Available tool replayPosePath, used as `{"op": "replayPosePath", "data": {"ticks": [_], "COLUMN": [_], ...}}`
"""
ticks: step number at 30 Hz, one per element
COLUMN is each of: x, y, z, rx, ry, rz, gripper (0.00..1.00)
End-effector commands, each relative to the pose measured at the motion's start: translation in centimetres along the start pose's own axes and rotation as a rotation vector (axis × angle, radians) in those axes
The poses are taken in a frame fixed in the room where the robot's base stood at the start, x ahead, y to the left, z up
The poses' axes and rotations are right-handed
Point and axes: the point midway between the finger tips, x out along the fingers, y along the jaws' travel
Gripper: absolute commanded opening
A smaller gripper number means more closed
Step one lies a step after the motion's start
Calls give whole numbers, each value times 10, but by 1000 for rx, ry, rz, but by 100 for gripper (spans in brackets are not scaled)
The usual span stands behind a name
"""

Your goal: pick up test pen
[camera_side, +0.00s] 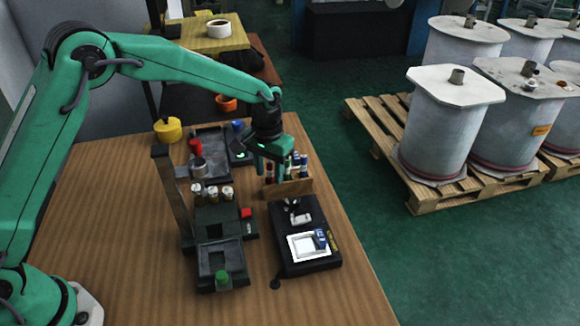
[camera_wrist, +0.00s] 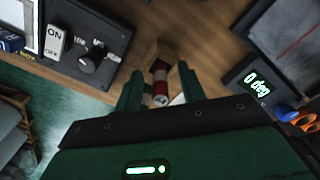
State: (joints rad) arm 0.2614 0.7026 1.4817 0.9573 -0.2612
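A wooden holder (camera_side: 290,187) stands near the right edge of the table with several pen-like items upright in it. One, with a red and dark barrel (camera_side: 269,172), shows at its left; others (camera_side: 303,166) show at its right. I cannot tell by label which is the test pen. My gripper (camera_side: 281,172) points down over the holder. In the wrist view, the gripper (camera_wrist: 158,82) is open, and a red, white and dark pen-like item (camera_wrist: 160,87) shows between its fingers, with gaps on both sides. The holder (camera_wrist: 152,52) is partly hidden by the fingers.
A black device (camera_side: 300,225) with a switch and white-framed panel stands in front of the holder. Dark trays and a metal post (camera_side: 172,198) stand to the left. A unit with a green display (camera_wrist: 255,82) is close by. The table's left front is clear.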

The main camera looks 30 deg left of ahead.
Motion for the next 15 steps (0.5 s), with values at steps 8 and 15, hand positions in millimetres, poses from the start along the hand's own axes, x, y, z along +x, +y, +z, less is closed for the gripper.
{"op": "replayPosePath", "data": {"ticks": [8, 15], "x": [0, 0], "y": [0, 0], "z": [0, 0], "rx": [0, 0], "ry": [0, 0], "rz": [0, 0], "gripper": [0, 0]}}
